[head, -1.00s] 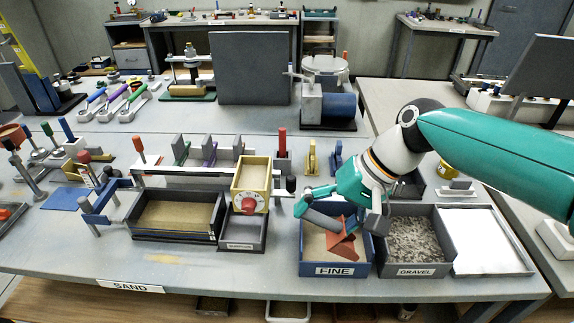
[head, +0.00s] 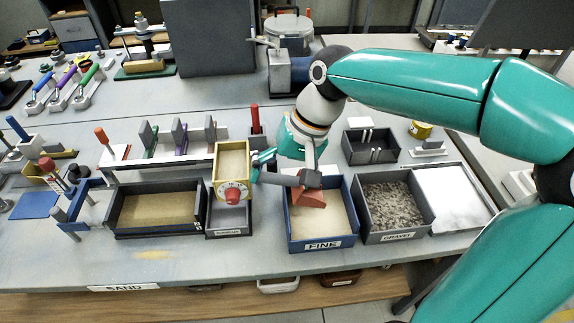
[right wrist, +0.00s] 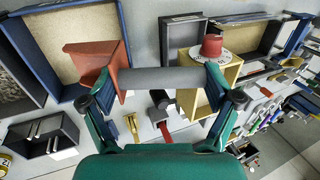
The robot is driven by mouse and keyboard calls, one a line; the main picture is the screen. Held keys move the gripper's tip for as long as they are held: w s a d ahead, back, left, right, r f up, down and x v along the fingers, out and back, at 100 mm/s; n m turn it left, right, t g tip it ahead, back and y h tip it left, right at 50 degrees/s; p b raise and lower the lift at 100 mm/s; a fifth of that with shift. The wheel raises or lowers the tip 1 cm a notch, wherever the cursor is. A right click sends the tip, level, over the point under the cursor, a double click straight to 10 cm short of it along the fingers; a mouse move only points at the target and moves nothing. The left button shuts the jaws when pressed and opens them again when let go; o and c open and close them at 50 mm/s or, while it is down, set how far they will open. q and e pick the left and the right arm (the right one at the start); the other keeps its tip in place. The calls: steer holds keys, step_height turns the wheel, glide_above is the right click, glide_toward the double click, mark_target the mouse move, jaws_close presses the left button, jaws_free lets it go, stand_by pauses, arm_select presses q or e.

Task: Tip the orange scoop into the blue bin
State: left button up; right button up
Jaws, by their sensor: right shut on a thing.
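The blue bin (head: 295,243), labelled FINE, stands at the front of the bench with pale sand in it. The orange scoop (head: 311,197) is over the bin's back left part, its bowl tilted. I cannot tell whether it touches the sand or holds any. My right gripper (head: 287,168) is shut on the scoop's grey handle, which extends left over the bin's left wall. In the right wrist view the handle (right wrist: 165,80) runs across between the fingers, with the orange bowl (right wrist: 92,62) at the left. My left gripper is not in view.
A yellow box with a red knob (head: 233,195) stands close left of the bin, near the handle's end. A gravel bin (head: 397,238) adjoins on the right, then a white tray (head: 460,230). A dark sand tray (head: 160,232) is further left. A red-handled tool (head: 255,120) stands behind.

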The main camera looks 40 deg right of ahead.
steer(key=shift+w+a+r+g+h+p, duration=0.15)
steer(key=shift+a+g+h+p, duration=0.4)
steer(key=shift+p, duration=0.6)
steer(key=shift+w+a+r+g+h+p, duration=0.15)
steer(key=shift+a+g+h+p, duration=0.1)
steer(key=shift+h+p, duration=0.7)
steer(key=shift+w+a+f+p, duration=0.15)
steer(key=shift+p, duration=0.5)
steer(key=shift+f+g, duration=0.1)
steer(key=shift+g, duration=0.2)
